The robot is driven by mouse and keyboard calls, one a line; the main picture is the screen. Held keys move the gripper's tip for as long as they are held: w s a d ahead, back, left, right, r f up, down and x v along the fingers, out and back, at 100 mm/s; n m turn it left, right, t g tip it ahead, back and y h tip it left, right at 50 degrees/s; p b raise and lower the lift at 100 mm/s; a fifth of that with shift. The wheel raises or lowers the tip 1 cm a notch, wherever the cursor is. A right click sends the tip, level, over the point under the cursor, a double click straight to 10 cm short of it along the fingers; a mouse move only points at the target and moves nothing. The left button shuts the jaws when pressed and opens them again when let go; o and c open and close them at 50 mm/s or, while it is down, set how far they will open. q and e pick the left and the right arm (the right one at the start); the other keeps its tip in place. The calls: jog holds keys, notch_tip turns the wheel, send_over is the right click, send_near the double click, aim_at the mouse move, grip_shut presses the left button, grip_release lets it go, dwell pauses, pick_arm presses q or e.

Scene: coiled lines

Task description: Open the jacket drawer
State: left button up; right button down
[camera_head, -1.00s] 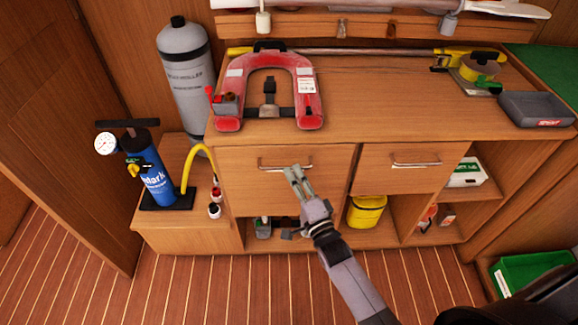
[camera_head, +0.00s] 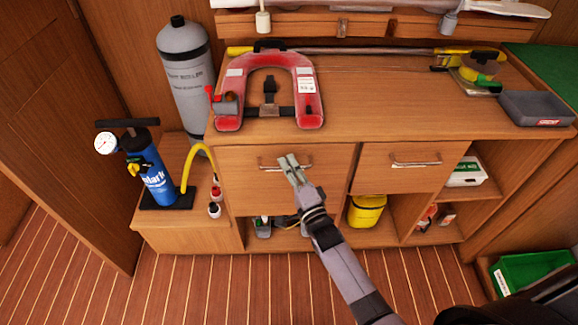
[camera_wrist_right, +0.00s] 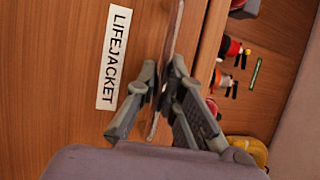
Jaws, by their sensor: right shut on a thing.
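The jacket drawer (camera_head: 240,188) is the left of two wooden drawers under the worktop. Its front looks flush with the cabinet. The right wrist view shows its front with a white "LIFEJACKET" label (camera_wrist_right: 115,58). Its metal bar handle (camera_head: 268,167) runs between my right fingers in the wrist view (camera_wrist_right: 178,25). My right gripper (camera_head: 288,162) is shut on this handle, toward its right part; the fingers cover some of the bar. My left gripper is not in view.
A red lifejacket (camera_head: 236,95) lies on the worktop above the drawer. A second drawer (camera_head: 405,178) is to the right. A yellow tub (camera_head: 367,211) stands in the shelf below. A blue pump (camera_head: 156,185) stands at left. The striped floor in front is clear.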

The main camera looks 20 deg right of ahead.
jog(key=shift+s, duration=0.1)
dwell(0.6)
jog(key=s+a+p, duration=0.2)
jog(key=s, duration=0.8)
jog(key=s+a+p, duration=0.2)
jog(key=s+a, duration=0.1)
jog(key=s, duration=0.7)
jog(key=s+a+p, duration=0.2)
jog(key=s+a, duration=0.1)
jog(key=s, duration=0.6)
jog(key=shift+s+a+p, duration=0.25)
jog(key=shift+s+p, duration=0.15)
jog(key=shift+f, duration=0.1)
jog(key=c, duration=2)
grip_release()
jog(key=shift+o, duration=0.2)
